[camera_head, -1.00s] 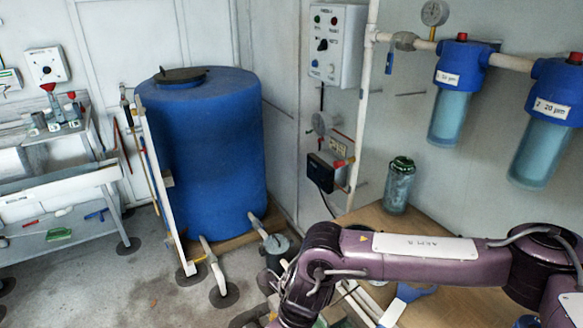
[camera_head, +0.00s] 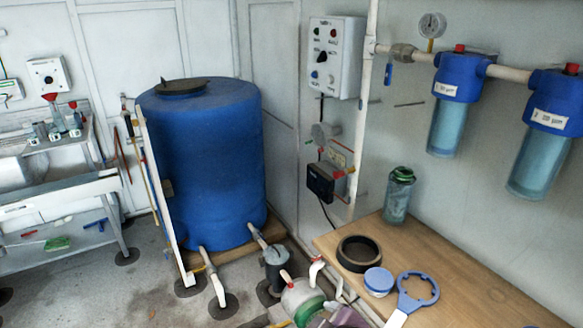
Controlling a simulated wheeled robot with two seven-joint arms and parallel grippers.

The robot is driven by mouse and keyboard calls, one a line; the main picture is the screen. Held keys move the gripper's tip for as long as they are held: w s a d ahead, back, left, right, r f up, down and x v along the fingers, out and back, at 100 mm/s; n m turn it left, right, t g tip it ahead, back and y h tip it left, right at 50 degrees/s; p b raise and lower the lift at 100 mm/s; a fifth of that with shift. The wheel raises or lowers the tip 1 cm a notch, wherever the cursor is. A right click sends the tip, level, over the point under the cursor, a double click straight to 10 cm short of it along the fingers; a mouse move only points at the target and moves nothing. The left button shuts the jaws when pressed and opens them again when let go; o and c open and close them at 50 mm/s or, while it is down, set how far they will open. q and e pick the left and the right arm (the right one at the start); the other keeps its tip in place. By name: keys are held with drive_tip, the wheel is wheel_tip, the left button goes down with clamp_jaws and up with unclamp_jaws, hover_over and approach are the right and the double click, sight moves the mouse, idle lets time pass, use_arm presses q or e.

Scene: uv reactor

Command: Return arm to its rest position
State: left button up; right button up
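A small piece of my purple arm (camera_head: 348,317) shows at the bottom edge, right of centre. The rest of that arm is out of view. Neither of my grippers is in the picture, so I cannot see whether they are open or shut.
A wooden bench (camera_head: 480,290) at right holds a black ring (camera_head: 359,253), blue-white lid (camera_head: 378,280), blue filter wrench (camera_head: 415,293) and green-capped bottle (camera_head: 398,195). Two blue-topped filters (camera_head: 446,115) hang above. A blue tank (camera_head: 205,165) stands left. A pump (camera_head: 302,298) sits low in front.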

drive_tip(key=s+d+f+m+g+h, duration=0.2)
drive_tip(key=s+d+f+m, duration=0.25)
drive_tip(key=d, duration=0.35)
drive_tip(key=s+d+f+m+g+h, duration=0.2)
drive_tip(key=s+d+f+m+g, duration=0.15)
drive_tip(key=s+d, duration=0.3)
wheel_tip(320, 180, down, 31)
drive_tip(key=s, duration=0.2)
drive_tip(key=s+d+f+g, duration=0.1)
drive_tip(key=s+d+f, duration=0.1)
drive_tip(key=s+f, duration=0.6)
drive_tip(key=s+d+f, duration=0.2)
drive_tip(key=s+f, duration=0.7)
drive_tip(key=s, duration=0.2)
drive_tip(key=shift+d+g, duration=0.15)
drive_tip(key=shift+g, duration=0.2)
